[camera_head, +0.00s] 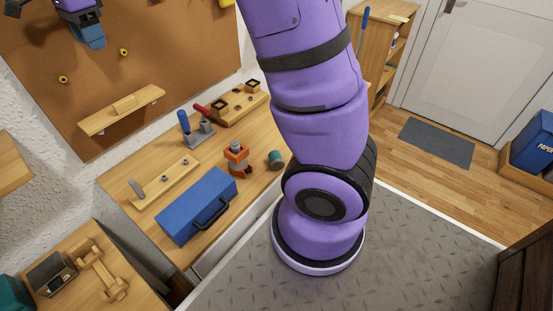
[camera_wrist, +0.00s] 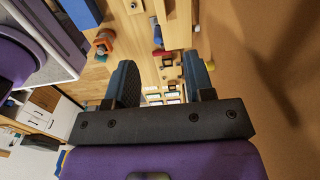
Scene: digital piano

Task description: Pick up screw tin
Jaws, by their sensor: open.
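A small teal can with a brownish end (camera_head: 276,160) is the likeliest screw tin. It sits near the front edge of the workbench in the head view, to the right of an orange-and-grey tool. I cannot read any label on it. My gripper (camera_head: 88,32) is high at the upper left of the head view, in front of the pegboard and well away from the can. In the wrist view its two dark fingers (camera_wrist: 160,62) are spread apart with nothing held between them.
The wooden workbench (camera_head: 152,229) carries a blue toolbox (camera_head: 196,205), the orange tool (camera_head: 236,158), a red-and-blue-handled clamp (camera_head: 196,128) and wooden racks. A small shelf (camera_head: 121,109) juts from the pegboard (camera_head: 150,60). My arm blocks the view of the bench's right end.

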